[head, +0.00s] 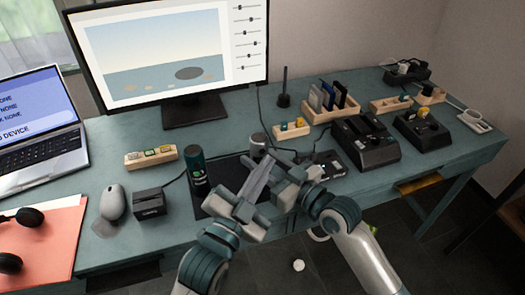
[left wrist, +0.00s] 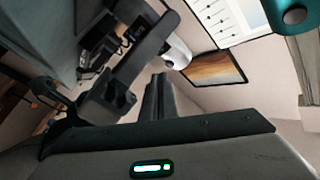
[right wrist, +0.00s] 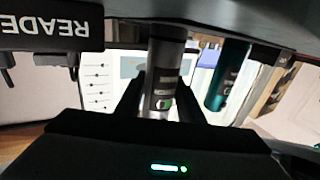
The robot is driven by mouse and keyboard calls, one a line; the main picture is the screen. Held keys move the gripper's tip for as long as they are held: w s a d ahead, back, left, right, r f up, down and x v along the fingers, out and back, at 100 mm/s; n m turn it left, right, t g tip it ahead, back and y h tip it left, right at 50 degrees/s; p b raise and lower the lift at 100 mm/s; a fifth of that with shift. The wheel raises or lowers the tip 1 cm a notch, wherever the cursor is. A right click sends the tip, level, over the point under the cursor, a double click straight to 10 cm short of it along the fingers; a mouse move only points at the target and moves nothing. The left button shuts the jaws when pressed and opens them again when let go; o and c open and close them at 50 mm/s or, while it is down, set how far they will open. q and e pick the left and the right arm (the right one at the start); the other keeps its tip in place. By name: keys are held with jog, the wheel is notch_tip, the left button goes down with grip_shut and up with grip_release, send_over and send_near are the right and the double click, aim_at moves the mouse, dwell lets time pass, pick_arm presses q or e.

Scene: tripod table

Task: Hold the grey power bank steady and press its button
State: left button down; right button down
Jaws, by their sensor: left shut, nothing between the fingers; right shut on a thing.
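The grey power bank (head: 258,146) is a cylinder standing upright at the back of the dark mat (head: 226,172). In the right wrist view the power bank (right wrist: 163,75) is between the fingers of my right gripper (right wrist: 160,98), which is shut on it. My left gripper (head: 257,178) is shut and empty, close in front of the power bank and overlapping the right gripper in the head view. In the left wrist view the left fingers (left wrist: 158,92) are together, with the pale power bank (left wrist: 178,52) beyond them. I cannot make out its button.
A green cylinder (head: 194,168) stands left of the power bank; it also shows in the right wrist view (right wrist: 227,75). A small black box (head: 149,203) and a mouse (head: 112,202) are at the left. A black device (head: 366,145) stands at the right. The monitor (head: 165,50) is behind.

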pick_arm(q)
jog(key=shift+w+a, duration=0.1)
jog(key=shift+w, duration=0.1)
jog(key=shift+w, duration=0.2)
jog(key=shift+w+a, duration=0.15)
jog(key=shift+w, duration=0.2)
dwell(0.8)
jog(key=shift+s, duration=0.15)
jog(key=shift+s+d, duration=0.25)
jog(key=shift+s, duration=0.35)
dwell(0.4)
jog(key=shift+s+d, duration=0.25)
jog(key=shift+s, duration=0.55)
jog(key=shift+s+d, duration=0.25)
jog(key=shift+s, duration=0.55)
jog(key=shift+s+d, duration=0.25)
jog(key=shift+s, duration=0.55)
pick_arm(e)
jog(key=c, duration=1.1)
grip_release()
